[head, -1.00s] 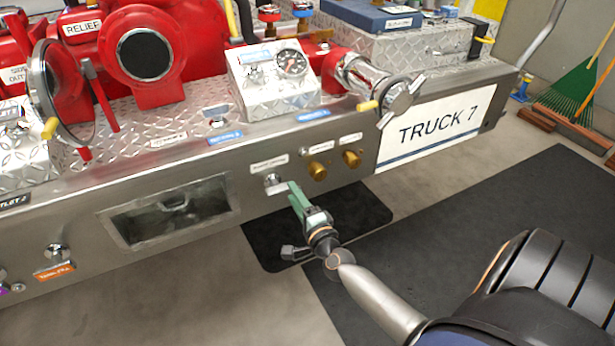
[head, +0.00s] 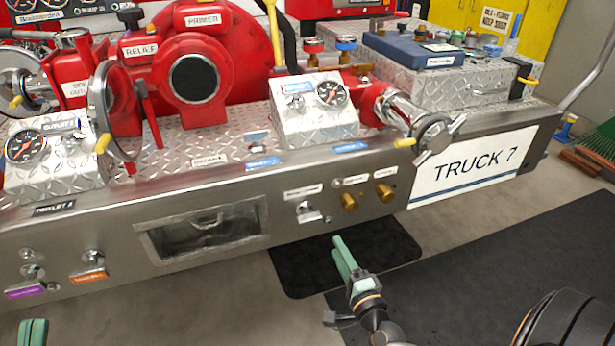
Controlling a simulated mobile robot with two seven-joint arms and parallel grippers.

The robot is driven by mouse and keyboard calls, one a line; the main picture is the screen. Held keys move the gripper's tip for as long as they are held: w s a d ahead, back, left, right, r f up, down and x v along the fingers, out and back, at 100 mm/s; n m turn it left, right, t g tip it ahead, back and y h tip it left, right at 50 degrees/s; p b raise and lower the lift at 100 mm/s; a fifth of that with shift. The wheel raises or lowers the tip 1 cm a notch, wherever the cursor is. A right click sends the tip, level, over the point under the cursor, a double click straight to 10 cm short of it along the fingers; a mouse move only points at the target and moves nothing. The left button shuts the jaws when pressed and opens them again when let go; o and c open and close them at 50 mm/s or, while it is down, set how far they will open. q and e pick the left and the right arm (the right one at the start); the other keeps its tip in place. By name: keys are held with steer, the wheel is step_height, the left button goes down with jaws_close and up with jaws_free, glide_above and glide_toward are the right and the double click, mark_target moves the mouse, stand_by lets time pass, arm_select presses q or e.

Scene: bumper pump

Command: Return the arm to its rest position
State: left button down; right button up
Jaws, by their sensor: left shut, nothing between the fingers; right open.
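My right gripper (head: 343,258) has green fingers and stands over the black floor mat in the picture, below the panel's front face. It is open and empty, apart from the silver knob (head: 307,212) on the panel. Only the green fingertips of my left gripper (head: 32,332) show at the bottom left edge. They are shut with nothing between them, and the rest of that arm is out of view.
The steel pump panel (head: 110,232) runs across the middle, with red piping, gauges and brass knobs (head: 349,202). A TRUCK 7 plate (head: 475,166) is at its right. Black mats (head: 480,270) lie on open floor in front. A broom stands far right.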

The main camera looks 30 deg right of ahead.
steer(key=s+a+r+n+t+y+p, duration=0.15)
steer(key=s+a+r+n+y, duration=0.25)
steer(key=a+r+n+y, duration=0.55)
steer(key=s+a+r+n+t+y, duration=0.2)
steer(key=s+a+r+n+y, duration=0.15)
steer(key=a+r+n, duration=1.1)
arm_select(q)
step_height(320, 180, down, 7)
steer(key=w+a+n+g+y+p, duration=0.2)
steer(key=n+g+y+p, duration=0.35)
steer(key=p, duration=0.85)
arm_select(e)
steer(key=w+d+f+g+h, duration=0.1)
steer(key=d+f+g+h, duration=0.4)
steer(key=d+f+g, duration=0.1)
arm_select(q)
steer(key=s+a+f+g+y+p, duration=0.1)
steer(key=s+f+g+p, duration=0.5)
steer(key=s+p, duration=0.3)
steer(key=shift+a+f+n+g+y, duration=0.15)
steer(key=shift+f+n+g+y, duration=0.25)
steer(key=shift+f, duration=0.3)
arm_select(e)
steer(key=s+f+m+g+h, duration=0.1)
steer(key=s+f+g, duration=0.4)
steer(key=s+f, duration=0.2)
steer(key=shift+s+d+f+g+h, duration=0.3)
steer(key=shift+s+d+g, duration=0.05)
steer(key=shift+s, duration=0.15)
